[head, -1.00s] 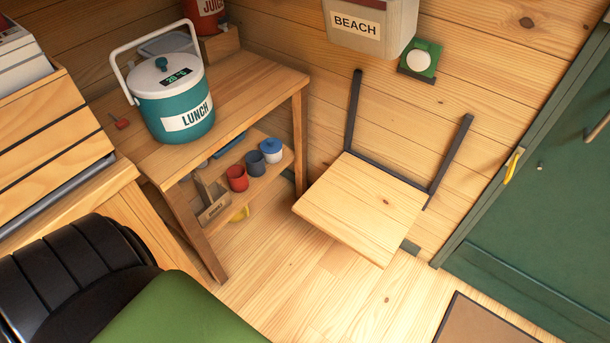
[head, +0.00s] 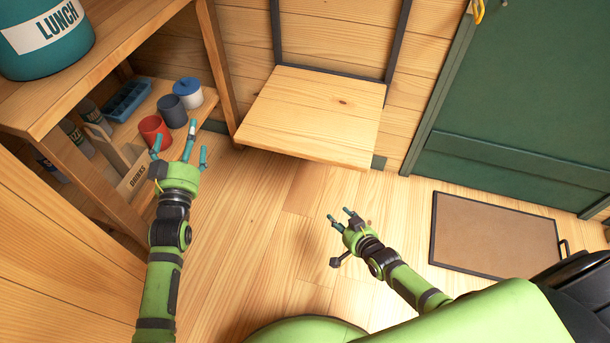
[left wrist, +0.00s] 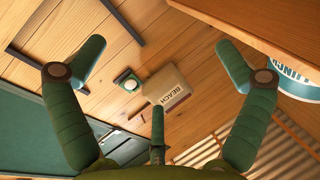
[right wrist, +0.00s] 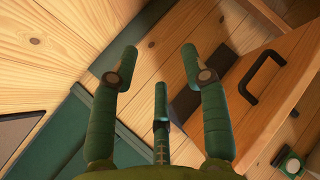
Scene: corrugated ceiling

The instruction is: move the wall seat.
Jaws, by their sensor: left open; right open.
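The wall seat (head: 310,117) is a pale wooden panel folded down flat from the wall between two dark metal rails. In the right wrist view, a wooden panel with a black handle (right wrist: 263,77) appears to be its underside. My left gripper (head: 178,148) is open and empty, left of the seat and in front of the low shelf. My right gripper (head: 341,214) is open and empty over the floor, below and in front of the seat's front edge. Neither touches the seat. Dark rails (left wrist: 122,22) also show in the left wrist view.
The lunch cooler (head: 45,38) is on top. A green door (head: 525,95) and brown mat (head: 495,232) are right. Floor before the seat is clear.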

